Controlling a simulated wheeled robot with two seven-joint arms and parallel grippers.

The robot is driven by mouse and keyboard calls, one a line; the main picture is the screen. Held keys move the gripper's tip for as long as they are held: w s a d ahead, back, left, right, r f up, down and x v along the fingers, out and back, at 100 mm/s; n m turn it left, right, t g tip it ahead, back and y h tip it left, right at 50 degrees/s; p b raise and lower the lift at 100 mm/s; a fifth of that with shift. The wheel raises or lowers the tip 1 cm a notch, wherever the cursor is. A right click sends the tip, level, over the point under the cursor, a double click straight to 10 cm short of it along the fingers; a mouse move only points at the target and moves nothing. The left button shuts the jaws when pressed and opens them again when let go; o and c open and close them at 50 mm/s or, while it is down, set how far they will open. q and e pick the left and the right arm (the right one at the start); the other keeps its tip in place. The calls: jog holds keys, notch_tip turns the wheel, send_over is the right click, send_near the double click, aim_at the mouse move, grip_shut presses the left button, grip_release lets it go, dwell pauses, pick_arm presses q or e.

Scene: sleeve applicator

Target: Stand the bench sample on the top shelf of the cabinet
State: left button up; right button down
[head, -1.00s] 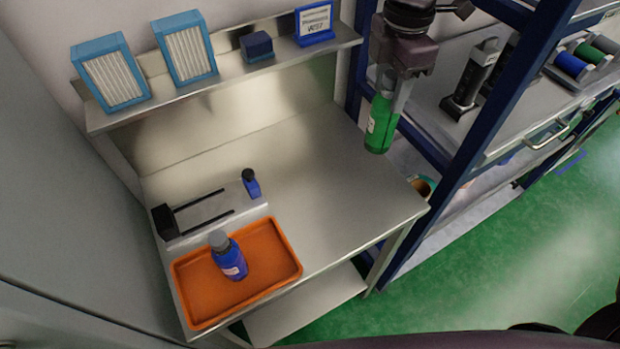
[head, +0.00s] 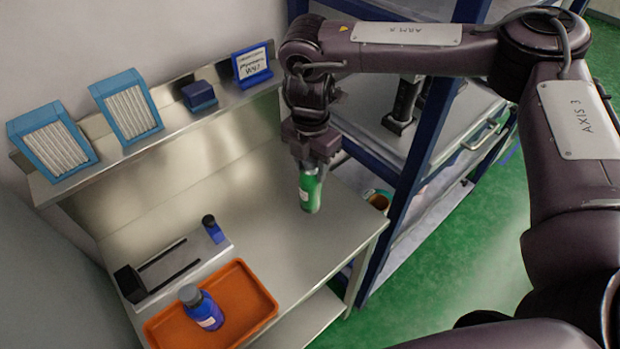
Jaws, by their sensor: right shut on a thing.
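A green bottle (head: 310,194) with a pale label is held in my right gripper (head: 311,166), which is shut around its upper part. The bottle hangs base-down over the right part of the steel bench (head: 260,205). I cannot tell whether its base touches the bench. A blue bottle (head: 207,314) with a grey cap stands in the orange tray (head: 262,293) at the front left of the bench. No label tells which bottle is the bench sample. My left gripper is not in view. A cabinet is not clearly identifiable.
A wall shelf (head: 175,130) holds two blue-framed filters (head: 127,107), a small dark-blue box (head: 198,95) and a blue sign (head: 252,66). A blue-framed rack (head: 412,165) stands right of the bench.

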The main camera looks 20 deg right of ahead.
aim_at(311, 182)
jog(key=shift+f+p, duration=0.7)
jog(key=shift+f, duration=1.9)
jog(key=shift+f, duration=0.15)
jog(key=c, duration=0.8)
grip_release()
